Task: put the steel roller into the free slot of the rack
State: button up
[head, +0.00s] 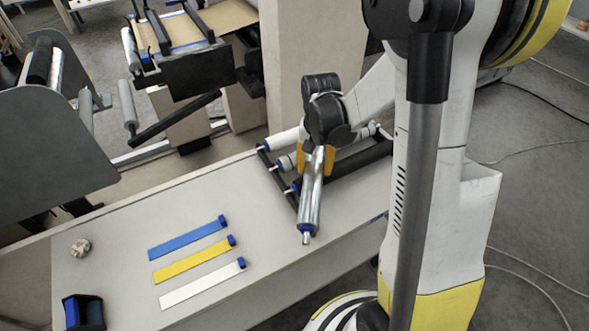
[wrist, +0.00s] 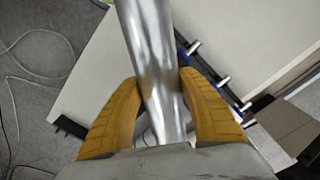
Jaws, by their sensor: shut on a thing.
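The steel roller (head: 312,196) is a shiny metal cylinder with a blue collar and a short end pin at its near end. My gripper (head: 316,160) is shut on it and holds it tilted, near end down, over the rack's left side. In the wrist view the steel roller (wrist: 150,50) lies between the two yellow fingers of my gripper (wrist: 160,95). The black rack (head: 270,165) stands on the bench's right part, with white rollers and a black roller (head: 362,166) lying in it. The held roller and my arm hide part of the rack, so I cannot tell which slot is free.
Blue (head: 187,238), yellow (head: 194,260) and white (head: 201,284) strips lie on the bench (head: 120,275). A small pale knobbed object (head: 80,247) and a dark blue-black holder (head: 84,312) are at the left. A machine (head: 185,70) stands behind. Cables cross the floor.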

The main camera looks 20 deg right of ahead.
jog(key=s+d+r+m+p, duration=0.2)
jog(key=s+d+m+p, duration=0.1)
jog(key=d+m, duration=0.3)
jog(key=s+d+r+m+p, duration=0.3)
jog(key=d+m, duration=0.1)
jog(key=d, duration=0.5)
jog(key=shift+m, duration=0.4)
jog(key=shift+s+d+f+b, duration=0.15)
jog(key=shift+f+b, duration=0.5)
jog(key=shift+f, duration=0.5)
jog(key=shift+s+d+f+b, duration=0.1)
jog(key=shift+f+b, duration=0.55)
jog(key=shift+f, duration=0.45)
jog(key=shift+f, duration=0.1)
jog(key=shift+f+b, duration=3.3)
jog(key=shift+f, duration=0.05)
jog(key=shift+f, duration=0.2)
jog(key=shift+f+b, duration=1.55)
jog(key=shift+b, duration=0.15)
jog(key=shift+a+f+b, duration=0.1)
jog(key=shift+f+b, duration=0.15)
jog(key=shift+b, duration=0.1)
